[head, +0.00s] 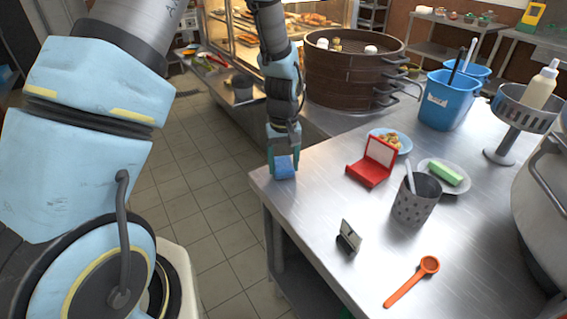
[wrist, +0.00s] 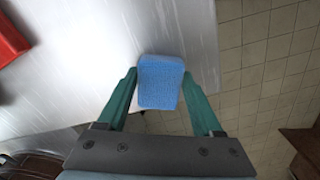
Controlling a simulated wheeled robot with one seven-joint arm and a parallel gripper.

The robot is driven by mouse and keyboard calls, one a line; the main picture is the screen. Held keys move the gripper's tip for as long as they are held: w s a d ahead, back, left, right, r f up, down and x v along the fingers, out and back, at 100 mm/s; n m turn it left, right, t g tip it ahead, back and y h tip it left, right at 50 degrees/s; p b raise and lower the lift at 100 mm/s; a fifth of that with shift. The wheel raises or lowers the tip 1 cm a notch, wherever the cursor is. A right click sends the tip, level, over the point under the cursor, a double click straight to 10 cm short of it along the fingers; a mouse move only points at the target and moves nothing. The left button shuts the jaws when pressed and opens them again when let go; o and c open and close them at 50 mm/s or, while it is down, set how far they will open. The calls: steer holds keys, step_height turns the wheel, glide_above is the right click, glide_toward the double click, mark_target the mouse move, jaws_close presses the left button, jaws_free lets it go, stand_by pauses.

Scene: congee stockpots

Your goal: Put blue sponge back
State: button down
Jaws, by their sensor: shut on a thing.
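The blue sponge (head: 285,168) is between the fingers of my gripper (head: 283,160), at the left corner of the steel table (head: 312,212). My gripper points down and is shut on it. In the wrist view the blue sponge (wrist: 160,84) sits between the two teal fingers of my gripper (wrist: 160,75), with the table's edge and the floor behind it. I cannot tell whether the sponge touches the tabletop.
A red open case (head: 370,168), a plate with food (head: 390,140), a plate with a green block (head: 445,173), a perforated cup (head: 415,205), a small card stand (head: 349,237) and an orange spoon (head: 410,281) occupy the table. Blue buckets (head: 446,105) and a steamer (head: 345,80) stand behind.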

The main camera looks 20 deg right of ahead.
mark_target(283, 165)
steer(key=shift+c, duration=0.2)
jaws_free()
steer(key=shift+f, duration=0.1)
step_height(283, 165, up, 12)
steer(key=b, duration=0.3)
steer(key=s+a+r+n+t, duration=0.1)
steer(key=s+a, duration=0.2)
steer(key=a, duration=2.7)
steer(key=shift+r+t, duration=0.15)
steer(key=shift+t, duration=0.15)
steer(key=shift+s, duration=0.1)
